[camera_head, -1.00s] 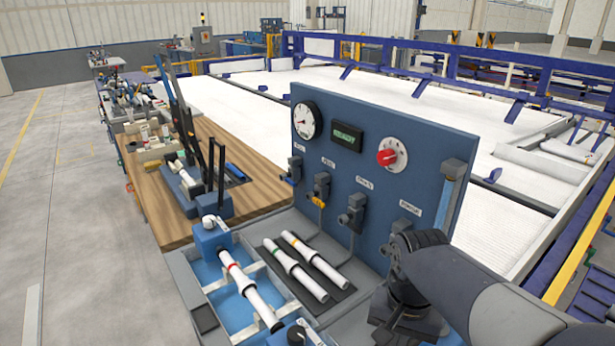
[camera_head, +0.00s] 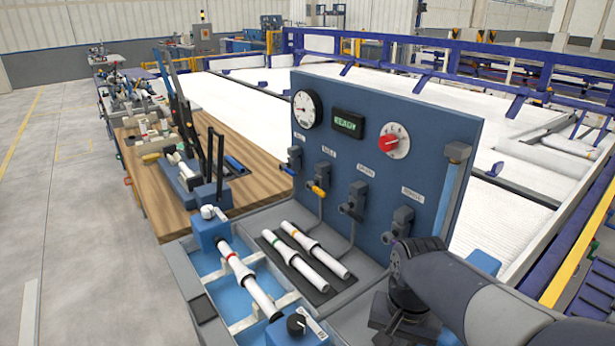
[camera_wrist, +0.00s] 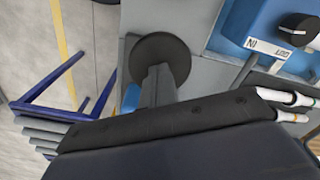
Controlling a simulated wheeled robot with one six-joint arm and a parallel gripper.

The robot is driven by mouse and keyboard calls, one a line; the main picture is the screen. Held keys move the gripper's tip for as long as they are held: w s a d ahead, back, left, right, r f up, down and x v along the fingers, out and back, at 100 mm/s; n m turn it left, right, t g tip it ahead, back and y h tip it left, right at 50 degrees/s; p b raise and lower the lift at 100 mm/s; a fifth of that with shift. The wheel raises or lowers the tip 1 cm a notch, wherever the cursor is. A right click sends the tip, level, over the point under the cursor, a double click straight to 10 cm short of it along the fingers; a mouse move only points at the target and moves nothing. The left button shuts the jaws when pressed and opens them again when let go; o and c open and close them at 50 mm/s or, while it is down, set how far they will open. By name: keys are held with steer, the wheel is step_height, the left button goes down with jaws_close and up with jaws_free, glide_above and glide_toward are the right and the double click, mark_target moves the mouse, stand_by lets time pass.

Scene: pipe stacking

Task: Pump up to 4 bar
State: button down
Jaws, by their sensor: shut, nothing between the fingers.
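The blue test panel (camera_head: 400,90) stands on the bench. It carries a round white gauge (camera_head: 308,109), a small display (camera_head: 348,123) reading READY and a red knob (camera_head: 390,142). The gauge needle is too small to read. Below are labelled valves: one with a blue handle (camera_head: 288,170), one with a yellow handle (camera_head: 318,190), and two dark ones, the middle valve (camera_head: 355,202) and the right valve (camera_head: 402,222). My gripper (camera_wrist: 158,78) is shut and empty, apart from the panel, in the wrist view. The head view does not clearly show its tips.
A banded white pipe (camera_head: 248,280) lies in the blue fixture (camera_head: 210,232). Two more pipes (camera_head: 318,262) rest on a dark mat before the panel. A black knob (camera_head: 296,325) sits at the fixture's near end.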

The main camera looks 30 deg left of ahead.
step_height(320, 180, down, 4)
steer(key=shift+w+r+b, duration=0.1)
steer(key=shift+r+b, duration=0.15)
steer(key=shift+b, duration=0.75)
steer(key=r+p, duration=0.2)
steer(key=r, duration=0.1)
steer(key=r+p, duration=0.6)
steer(key=shift+s+a+r, duration=0.15)
steer(key=shift+s+r, duration=0.1)
steer(key=shift+s, duration=0.1)
steer(key=shift+f, duration=0.1)
steer(key=shift+f, duration=0.1)
steer(key=f+b, duration=0.2)
steer(key=f, duration=0.1)
steer(key=f+b, duration=0.2)
steer(key=f, duration=0.1)
steer(key=f+b, duration=0.2)
steer(key=f, duration=0.1)
steer(key=shift+w+b, duration=0.3)
steer(key=r+p, duration=0.2)
steer(key=r, duration=0.1)
steer(key=r+p, duration=0.6)
steer(key=shift+s+r, duration=0.25)
steer(key=shift+s, duration=0.15)
steer(key=shift+f, duration=0.1)
steer(key=shift+f, duration=0.15)
